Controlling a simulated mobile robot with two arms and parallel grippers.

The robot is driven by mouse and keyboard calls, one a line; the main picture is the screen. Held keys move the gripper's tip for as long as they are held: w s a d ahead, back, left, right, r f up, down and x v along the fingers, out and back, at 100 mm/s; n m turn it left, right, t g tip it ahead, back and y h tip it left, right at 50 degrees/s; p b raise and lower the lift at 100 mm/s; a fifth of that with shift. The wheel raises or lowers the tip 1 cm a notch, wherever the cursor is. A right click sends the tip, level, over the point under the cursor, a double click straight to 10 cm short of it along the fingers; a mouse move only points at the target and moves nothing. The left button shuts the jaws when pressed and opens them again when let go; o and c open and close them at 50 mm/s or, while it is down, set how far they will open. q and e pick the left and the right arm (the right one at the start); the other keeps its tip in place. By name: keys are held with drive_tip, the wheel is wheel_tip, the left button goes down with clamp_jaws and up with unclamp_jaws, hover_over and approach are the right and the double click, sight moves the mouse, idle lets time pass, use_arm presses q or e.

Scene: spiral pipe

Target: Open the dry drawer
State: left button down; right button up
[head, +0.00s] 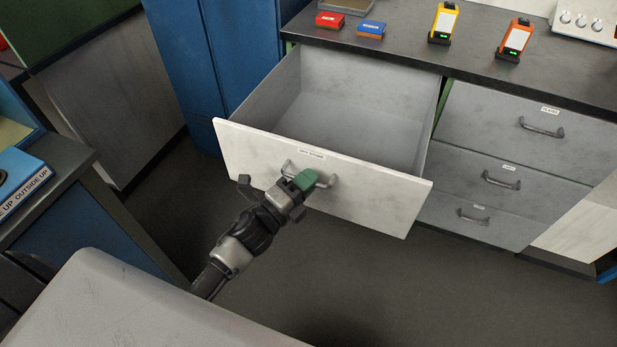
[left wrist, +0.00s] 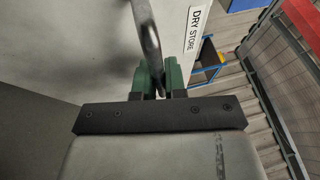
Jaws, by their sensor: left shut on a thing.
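The dry drawer (head: 370,195) has a pale front and is pulled well out of the cabinet; its grey inside looks empty. Its label, reading "DRY STORE" (left wrist: 194,27), shows in the left wrist view. My left gripper (head: 305,181) is at the drawer front, shut on the metal bar handle (head: 325,180). In the left wrist view the green fingers of the left gripper (left wrist: 160,80) sit on both sides of the handle (left wrist: 147,35). My right gripper is in neither view.
Several closed drawers (head: 500,180) stand to the right. The dark worktop (head: 400,52) holds a red box (head: 330,20), a blue box (head: 371,29), a yellow device (head: 443,22) and an orange device (head: 514,39). A blue cabinet (head: 200,70) stands behind left. Floor (head: 450,280) in front is clear.

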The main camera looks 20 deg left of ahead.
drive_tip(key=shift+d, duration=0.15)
use_arm(q)
drive_tip(key=c, duration=1.6)
unclamp_jaws()
drive_tip(key=shift+c, duration=0.2)
drive_tip(key=o, duration=0.4)
drive_tip(key=shift+o, duration=0.2)
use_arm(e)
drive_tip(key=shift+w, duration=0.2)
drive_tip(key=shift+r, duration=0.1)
use_arm(q)
drive_tip(key=shift+s+a+f, duration=0.1)
drive_tip(key=shift+s, duration=0.1)
drive_tip(key=v, duration=1)
drive_tip(key=shift+s+b, duration=0.2)
drive_tip(key=shift+b, duration=0.25)
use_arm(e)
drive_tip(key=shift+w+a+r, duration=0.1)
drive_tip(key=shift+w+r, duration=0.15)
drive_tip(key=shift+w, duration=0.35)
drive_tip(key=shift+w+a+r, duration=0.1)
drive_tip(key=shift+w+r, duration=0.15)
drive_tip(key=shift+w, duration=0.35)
